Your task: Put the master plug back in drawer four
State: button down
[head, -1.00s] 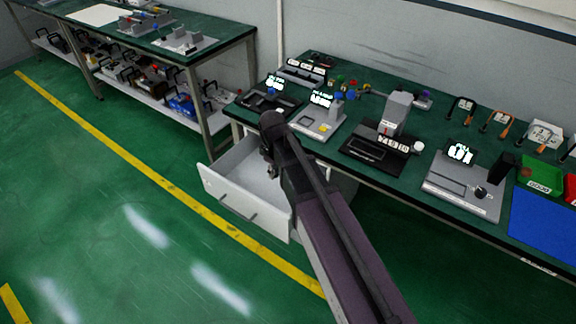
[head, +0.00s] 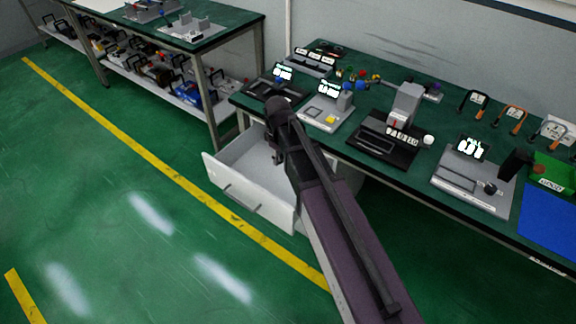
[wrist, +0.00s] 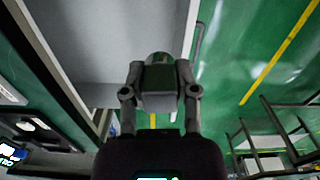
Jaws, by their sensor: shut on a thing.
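An open white drawer (head: 231,192) juts out below the green workbench (head: 335,146) at the left end. My gripper (head: 277,158) hangs over the drawer's inner side in the head view. In the wrist view my gripper (wrist: 160,88) is shut on a short greyish-green piece, apparently the master plug (wrist: 158,74), held between its two fingers. The drawer's grey inside (wrist: 110,40) lies beyond the fingers there. The plug cannot be made out in the head view, hidden by the arm. No drawer number is readable.
The workbench carries grey and black devices with lit displays, a green bin (head: 553,178) and a blue mat (head: 550,222). A second bench (head: 222,36) with a loaded lower shelf stands at the back left. Green floor in front of the drawer is clear.

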jog(key=m+b, duration=0.1)
jog(key=b, duration=1.7)
send_over(270, 182)
notch_tip(270, 182, down, 19)
jog(key=shift+w, duration=0.1)
notch_tip(270, 182, down, 6)
jog(key=b, duration=0.6)
jog(key=shift+f, duration=0.1)
jog(key=shift+f+b, duration=1.8)
jog(key=shift+b, duration=0.3)
jog(key=shift+f, duration=0.15)
jog(key=shift+c, duration=1.9)
grip_release()
